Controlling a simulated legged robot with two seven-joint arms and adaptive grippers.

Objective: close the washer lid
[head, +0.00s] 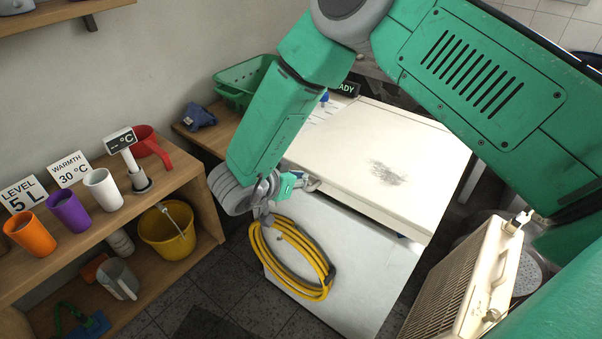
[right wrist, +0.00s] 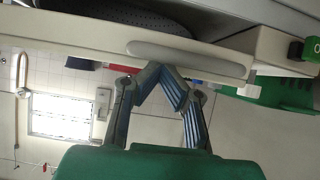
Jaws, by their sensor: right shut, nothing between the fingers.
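The washer (head: 345,262) is a white box standing in the middle of the head view. Its cream lid (head: 365,155) covers the top, with a dark scuff near its middle. A dark gap shows under the lid's front edge at the right; I cannot tell how far the lid is raised. My right gripper (head: 290,184) is at the lid's front left edge, shut and empty. In the right wrist view, its fingers (right wrist: 168,84) are close to a pale, long handle-like bar (right wrist: 190,58) on a cream edge; contact is unclear. My left gripper is out of view.
A yellow hose (head: 300,270) hangs in a coil at the washer's front. A cream radiator-like unit (head: 465,285) stands at the right.

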